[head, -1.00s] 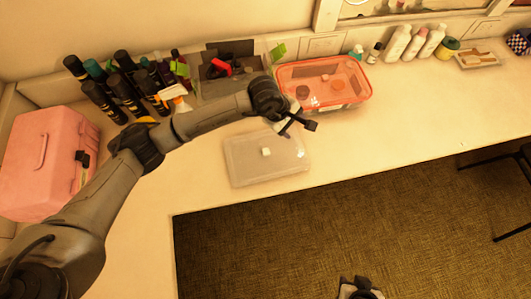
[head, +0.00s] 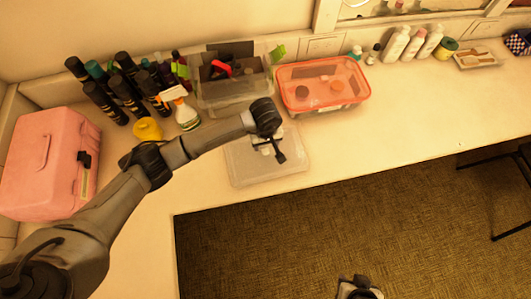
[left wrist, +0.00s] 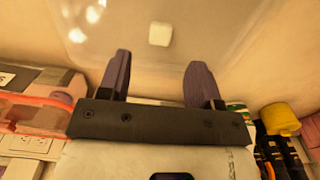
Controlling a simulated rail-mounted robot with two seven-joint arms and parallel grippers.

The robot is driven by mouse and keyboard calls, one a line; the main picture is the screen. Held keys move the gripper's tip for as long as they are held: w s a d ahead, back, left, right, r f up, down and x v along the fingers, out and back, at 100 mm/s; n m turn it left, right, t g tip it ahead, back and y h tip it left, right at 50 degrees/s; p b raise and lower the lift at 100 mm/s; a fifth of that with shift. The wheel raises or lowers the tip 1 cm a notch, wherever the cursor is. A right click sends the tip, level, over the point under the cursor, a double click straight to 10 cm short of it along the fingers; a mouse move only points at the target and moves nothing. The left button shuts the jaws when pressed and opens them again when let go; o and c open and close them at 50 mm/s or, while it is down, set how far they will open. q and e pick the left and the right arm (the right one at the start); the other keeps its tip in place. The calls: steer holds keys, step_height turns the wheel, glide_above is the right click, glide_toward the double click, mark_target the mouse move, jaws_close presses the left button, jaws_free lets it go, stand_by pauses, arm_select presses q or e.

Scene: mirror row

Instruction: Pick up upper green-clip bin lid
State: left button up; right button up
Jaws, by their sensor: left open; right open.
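The clear, flat bin lid (head: 240,166) lies on the counter in front of the clear bin with green clips (head: 235,92). In the head view my left gripper (head: 272,152) is over the right part of the lid, open, and hides the small white piece at its middle. In the left wrist view the lid (left wrist: 225,28) fills the top, with its white piece (left wrist: 160,34) just past and between the open, empty fingertips (left wrist: 158,60). I cannot tell the exact height of the fingers above it. My right gripper (head: 358,288) is open, low over the carpet at the bottom edge.
A red-lidded bin (head: 322,85) stands right of the green-clip bin. A white spray bottle (head: 185,113), a yellow item (head: 147,129) and several dark bottles (head: 105,102) stand at left, near a pink case (head: 42,165). The counter right of the lid is clear.

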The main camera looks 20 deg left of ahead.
mark_target(266, 151)
arm_select(q)
steer(key=shift+f, duration=0.5)
steer(key=shift+f+p, duration=0.3)
steer(key=shift+f, duration=0.25)
step_height(266, 151, down, 3)
steer(key=shift+s+d+f+p, duration=0.1)
steer(key=shift+s+f+p, duration=0.05)
steer(key=shift+p, duration=0.25)
steer(key=shift+f, duration=0.5)
steer(key=c, duration=1)
steer(key=shift+r, duration=0.15)
